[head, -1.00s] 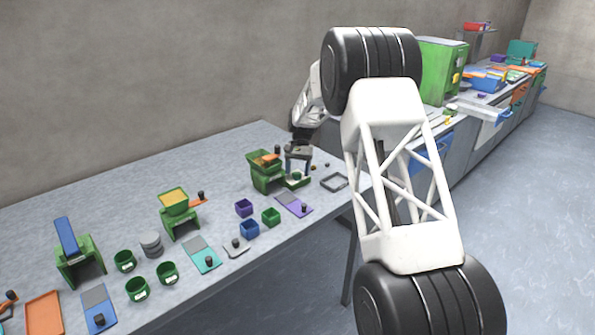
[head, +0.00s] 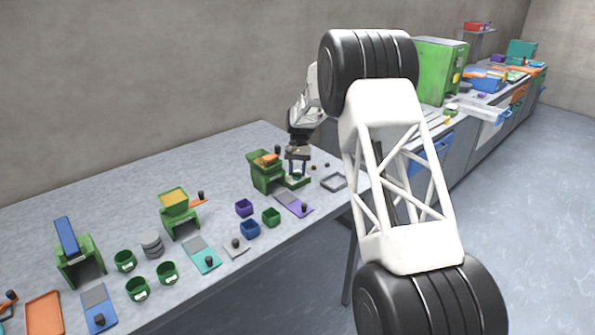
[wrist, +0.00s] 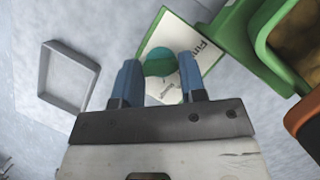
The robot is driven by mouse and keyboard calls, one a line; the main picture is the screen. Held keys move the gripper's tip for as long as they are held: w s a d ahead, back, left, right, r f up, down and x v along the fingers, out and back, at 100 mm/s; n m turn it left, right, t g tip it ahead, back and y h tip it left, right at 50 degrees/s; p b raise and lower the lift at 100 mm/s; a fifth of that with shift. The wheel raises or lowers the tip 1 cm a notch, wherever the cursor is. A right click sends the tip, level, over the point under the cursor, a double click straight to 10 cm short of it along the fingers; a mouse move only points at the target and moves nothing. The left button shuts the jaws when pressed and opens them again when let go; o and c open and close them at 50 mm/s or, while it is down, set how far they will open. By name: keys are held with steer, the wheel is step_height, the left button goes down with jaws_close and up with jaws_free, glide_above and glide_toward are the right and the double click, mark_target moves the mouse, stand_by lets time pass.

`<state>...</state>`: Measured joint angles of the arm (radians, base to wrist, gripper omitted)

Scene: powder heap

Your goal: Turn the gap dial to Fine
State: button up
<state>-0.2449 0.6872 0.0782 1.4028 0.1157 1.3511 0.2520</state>
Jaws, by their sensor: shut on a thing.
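The gap dial (wrist: 158,62) is a round teal-green knob on a white label plate (wrist: 202,52). Lettering that looks like "Fine" stands at the plate's upper right; a second word is too blurred to read. My gripper (wrist: 158,68) has its two blue fingers on either side of the dial, shut on it. In the head view my gripper (head: 297,168) is low beside the green mill (head: 263,181), at its right side. The dial's pointer cannot be made out.
A grey open tray (wrist: 68,78) lies left of my gripper. The mill's green body (wrist: 243,42) is close on the right. In the head view, a purple scraper card (head: 293,205) and small purple, blue and green cups stand in front of the mill.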

steer(key=shift+n+h, duration=0.3)
steer(key=shift+n, duration=0.6)
steer(key=o, duration=0.9)
steer(key=shift+v, duration=3.9)
